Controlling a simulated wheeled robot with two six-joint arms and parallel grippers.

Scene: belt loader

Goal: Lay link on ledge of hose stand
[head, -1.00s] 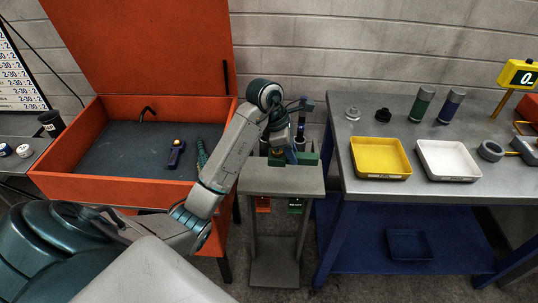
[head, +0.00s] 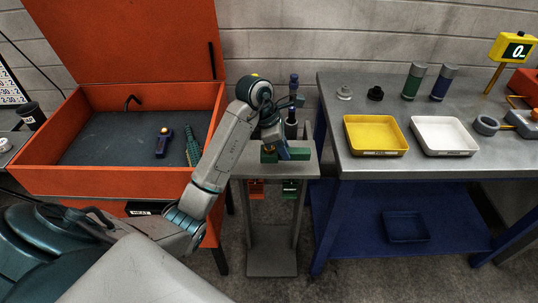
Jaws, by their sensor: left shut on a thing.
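The hose stand is a narrow grey stand with a flat top ledge (head: 300,171) in the middle of the head view. A green bar (head: 297,154), seemingly the link, lies across the view at the ledge. My left gripper (head: 276,152) points down and is shut on this bar, hiding its middle. Whether the bar touches the ledge or is just above it I cannot tell. A dark upright piece with a blue top (head: 294,82) stands behind the bar. My right gripper is out of view.
An open orange chest (head: 48,181) is at the left, holding a blue tool (head: 164,143) and a green ribbed piece (head: 192,145). At the right, a grey bench (head: 345,173) bears a yellow tray (head: 376,154) and a white tray (head: 444,153).

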